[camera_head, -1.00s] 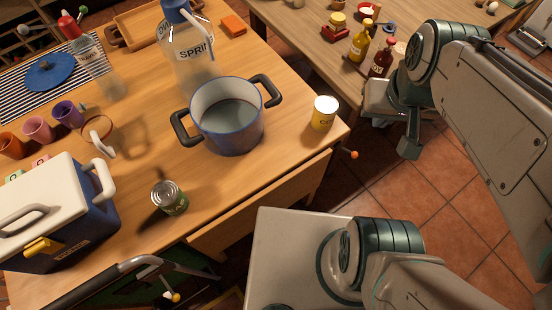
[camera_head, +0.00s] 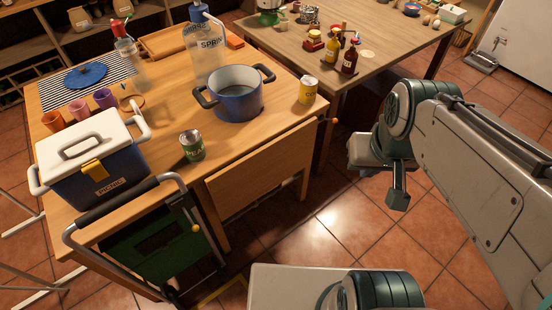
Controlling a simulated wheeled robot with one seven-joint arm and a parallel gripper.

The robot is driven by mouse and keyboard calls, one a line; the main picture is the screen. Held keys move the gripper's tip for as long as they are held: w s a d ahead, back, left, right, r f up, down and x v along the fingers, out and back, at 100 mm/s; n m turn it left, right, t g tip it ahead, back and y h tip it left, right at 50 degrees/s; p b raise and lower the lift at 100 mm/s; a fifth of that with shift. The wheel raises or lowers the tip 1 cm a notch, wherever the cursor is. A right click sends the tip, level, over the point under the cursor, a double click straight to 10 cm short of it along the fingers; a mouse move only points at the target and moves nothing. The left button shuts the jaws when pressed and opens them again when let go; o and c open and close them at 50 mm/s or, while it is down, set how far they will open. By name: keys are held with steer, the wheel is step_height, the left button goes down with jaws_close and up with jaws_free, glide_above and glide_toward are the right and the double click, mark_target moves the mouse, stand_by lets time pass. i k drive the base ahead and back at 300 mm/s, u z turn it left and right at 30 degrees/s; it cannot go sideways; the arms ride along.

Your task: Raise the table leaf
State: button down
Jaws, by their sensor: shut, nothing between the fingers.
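The wooden table (camera_head: 165,165) stands at left centre. Its leaf (camera_head: 262,168) is a plain wooden panel that hangs down at the table's front side, below the top's edge. A small orange knob (camera_head: 335,120) sticks out near the table's right front corner, beside the leaf. My gripper (camera_head: 397,198) is at the right, over the tiled floor, pointing down. It is shut and empty. It is apart from the leaf, well to its right, and its fingers show only small and dark.
On the table stand a blue pot (camera_head: 238,100), a yellow can (camera_head: 307,90), a green can (camera_head: 192,146), a bottle (camera_head: 205,55) and a picnic cooler (camera_head: 95,165). A folded trolley (camera_head: 150,240) stands before the table, left of the leaf. A second table (camera_head: 385,45) is behind. Floor right of the leaf is clear.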

mark_target(240, 184)
steer(key=u, duration=0.2)
steer(key=i, duration=0.8)
steer(key=u, duration=0.7)
steer(key=k, duration=1.25)
steer(key=z, duration=0.65)
steer(key=i, duration=1.05)
steer(key=u, duration=0.6)
